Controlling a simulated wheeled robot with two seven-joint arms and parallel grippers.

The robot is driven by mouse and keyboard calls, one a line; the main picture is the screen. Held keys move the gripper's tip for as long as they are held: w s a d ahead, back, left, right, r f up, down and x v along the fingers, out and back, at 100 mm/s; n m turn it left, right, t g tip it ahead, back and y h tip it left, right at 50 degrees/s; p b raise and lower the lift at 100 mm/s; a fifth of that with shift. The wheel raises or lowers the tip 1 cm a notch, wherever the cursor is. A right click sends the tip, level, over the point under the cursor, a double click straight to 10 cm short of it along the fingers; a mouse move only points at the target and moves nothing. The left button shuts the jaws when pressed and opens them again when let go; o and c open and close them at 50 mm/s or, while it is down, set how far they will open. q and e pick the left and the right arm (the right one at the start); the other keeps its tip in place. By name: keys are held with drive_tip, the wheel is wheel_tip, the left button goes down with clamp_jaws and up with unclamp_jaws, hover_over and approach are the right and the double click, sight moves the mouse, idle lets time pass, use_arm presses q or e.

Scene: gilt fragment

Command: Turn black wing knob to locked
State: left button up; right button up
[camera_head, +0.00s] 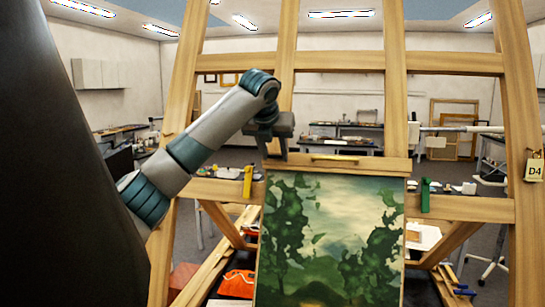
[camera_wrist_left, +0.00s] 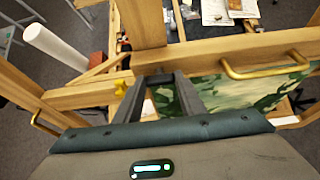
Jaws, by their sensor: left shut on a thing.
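My left gripper (camera_head: 274,150) reaches in from the left, its fingers pointing down at the left end of the wooden crossbar above the painting. In the left wrist view the gripper (camera_wrist_left: 160,84) has its fingertips against the bar, with a small dark piece between them. This looks like the black wing knob; the fingers hide most of it, so its turn and any lock mark cannot be read. The crossbar (camera_head: 392,164) carries a brass handle (camera_head: 335,157), also seen in the left wrist view (camera_wrist_left: 270,70). My right gripper is not in view.
The green landscape painting (camera_head: 335,240) sits below the bar on a large wooden easel (camera_head: 182,110). A yellow clip (camera_head: 247,182) and a green clip (camera_head: 425,195) flank it. A D4 tag (camera_head: 534,170) hangs at the right. Benches stand behind.

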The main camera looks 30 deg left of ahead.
use_arm(q)
drive_tip(key=o, duration=1)
drive_tip(key=shift+w+d+r, duration=0.1)
drive_tip(key=shift+d+r, duration=0.05)
drive_tip(key=shift+d, duration=0.2)
drive_tip(key=shift+o, duration=0.2)
drive_tip(key=shift+a, duration=0.1)
drive_tip(key=shift+a, duration=0.1)
drive_tip(key=d+b+v, duration=0.1)
drive_tip(key=b+v, duration=0.5)
drive_tip(key=v, duration=1.2)
drive_tip(key=shift+d, duration=0.2)
